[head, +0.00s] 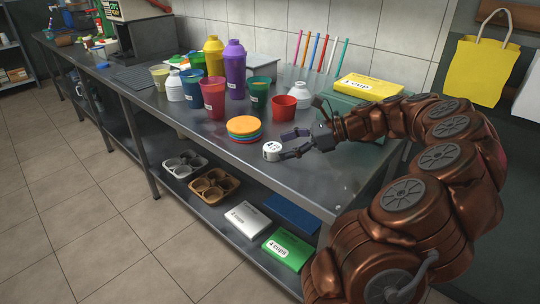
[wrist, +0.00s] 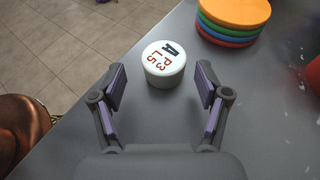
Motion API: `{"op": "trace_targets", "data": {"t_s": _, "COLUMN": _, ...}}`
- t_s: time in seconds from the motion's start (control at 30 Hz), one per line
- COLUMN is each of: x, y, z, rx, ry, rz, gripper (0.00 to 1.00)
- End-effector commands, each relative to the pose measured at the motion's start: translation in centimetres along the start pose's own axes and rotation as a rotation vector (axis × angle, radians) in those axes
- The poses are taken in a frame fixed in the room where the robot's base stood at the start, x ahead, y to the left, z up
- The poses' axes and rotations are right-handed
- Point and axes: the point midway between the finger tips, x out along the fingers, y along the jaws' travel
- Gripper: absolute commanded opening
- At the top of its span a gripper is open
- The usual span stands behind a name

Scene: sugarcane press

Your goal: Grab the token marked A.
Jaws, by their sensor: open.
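A white round token (head: 272,151) with a dark letter A stands on the metal table near its front edge. In the wrist view the token (wrist: 163,64) shows the A and smaller red marks, partly readable as "P3" and "LS", on its top. My gripper (head: 289,145) reaches in from the right, low over the table, with its fingers toward the token. In the wrist view my gripper (wrist: 160,88) is open, and the token sits ahead between the lines of the two fingers, apart from both.
A stack of coloured discs (head: 243,128) stands close beside the token, orange on top. Behind are a red cup (head: 284,107), a purple shaker (head: 235,70) and several other cups. The table's front edge is close to the token. Bare tabletop lies right of the gripper.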

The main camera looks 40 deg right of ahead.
Motion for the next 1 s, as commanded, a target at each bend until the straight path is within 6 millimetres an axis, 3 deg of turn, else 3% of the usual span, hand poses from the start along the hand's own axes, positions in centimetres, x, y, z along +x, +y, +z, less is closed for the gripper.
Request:
{"op": "trace_targets", "data": {"t_s": 0.27, "x": 2.1, "y": 0.0, "z": 0.1, "rx": -0.002, "ry": 0.000, "rz": 0.004, "gripper": 0.75}}
{"op": "trace_targets", "data": {"t_s": 0.6, "x": 6.3, "y": -0.4, "z": 0.4, "rx": -0.005, "ry": 0.000, "rz": 0.006, "gripper": 0.75}}
{"op": "trace_targets", "data": {"t_s": 0.87, "x": 6.7, "y": -0.4, "z": 0.5, "rx": -0.005, "ry": 0.001, "rz": 0.004, "gripper": 0.75}}
{"op": "trace_targets", "data": {"t_s": 1.0, "x": 6.7, "y": -0.4, "z": 0.5, "rx": -0.005, "ry": 0.001, "rz": 0.004, "gripper": 0.61}}
